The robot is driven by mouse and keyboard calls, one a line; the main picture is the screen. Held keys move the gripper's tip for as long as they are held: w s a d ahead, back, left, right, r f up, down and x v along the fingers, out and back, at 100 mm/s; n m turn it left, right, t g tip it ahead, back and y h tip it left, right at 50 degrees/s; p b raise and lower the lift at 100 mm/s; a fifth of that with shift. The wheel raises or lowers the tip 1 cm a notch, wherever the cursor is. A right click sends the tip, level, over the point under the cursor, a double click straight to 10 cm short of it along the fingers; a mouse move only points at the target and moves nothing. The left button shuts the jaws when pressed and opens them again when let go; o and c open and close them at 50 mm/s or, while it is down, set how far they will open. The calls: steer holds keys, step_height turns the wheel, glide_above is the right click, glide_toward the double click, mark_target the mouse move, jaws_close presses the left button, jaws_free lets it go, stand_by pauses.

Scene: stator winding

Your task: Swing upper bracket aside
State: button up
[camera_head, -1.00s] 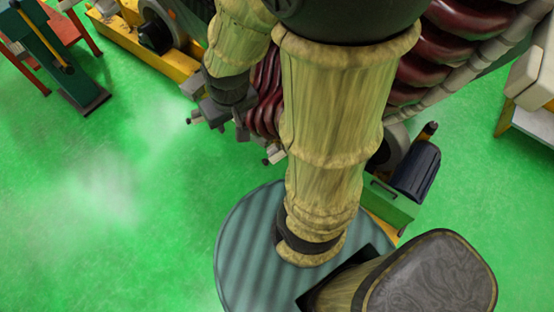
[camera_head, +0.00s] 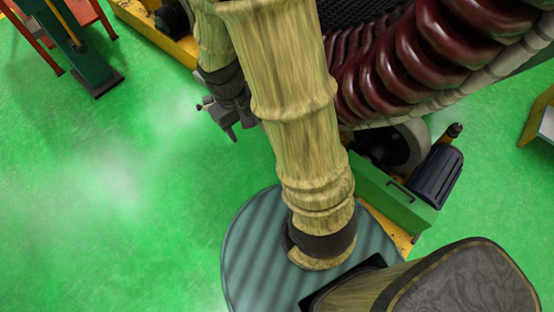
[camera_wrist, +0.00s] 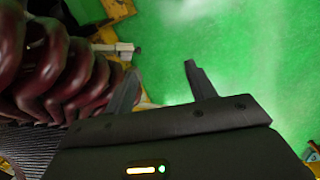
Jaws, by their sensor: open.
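My gripper (camera_wrist: 162,70) is open in the wrist view, its two dark fingers spread with green floor between them and nothing held. A small pale grey bracket-like bar (camera_wrist: 118,47) projects from the winding's edge, just beyond the left finger and apart from it; I cannot tell for sure that it is the upper bracket. The stator's dark red coils (camera_wrist: 50,70) fill the left of the wrist view. In the head view my gripper (camera_head: 232,130) hangs left of the coils (camera_head: 400,60), and my arm hides the stator's near left edge and any bracket there.
A green box (camera_head: 385,190) with a dark motor (camera_head: 436,177) stands below the stator. A yellow machine base (camera_head: 155,30) and a green-and-red stand (camera_head: 75,45) are at the upper left. The green floor (camera_head: 110,170) at left is clear.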

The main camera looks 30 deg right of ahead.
steer(key=w+a+f+n+h+b, duration=0.1)
steer(key=w+f+n+h+b, duration=0.2)
steer(key=f+b, duration=0.6)
steer(key=w+f+n+t+h+b, duration=0.1)
steer(key=w+f+n+h+b, duration=0.2)
steer(key=f, duration=1.7)
steer(key=w+a+f+n+h+b, duration=0.1)
steer(key=w+f+n+h+b, duration=0.2)
steer(key=f+n+h+b, duration=0.3)
step_height(320, 180, down, 9)
steer(key=h+b, duration=0.4)
steer(key=b, duration=0.5)
steer(key=shift+a+t+h, duration=0.3)
steer(key=shift+h, duration=0.1)
steer(key=d+b, duration=0.1)
steer(key=d, duration=0.4)
steer(key=d+b, duration=0.1)
steer(key=d, duration=0.5)
steer(key=d+b, duration=0.1)
steer(key=d, duration=0.5)
steer(key=shift+w+d+b, duration=0.25)
steer(key=shift+w+b, duration=0.15)
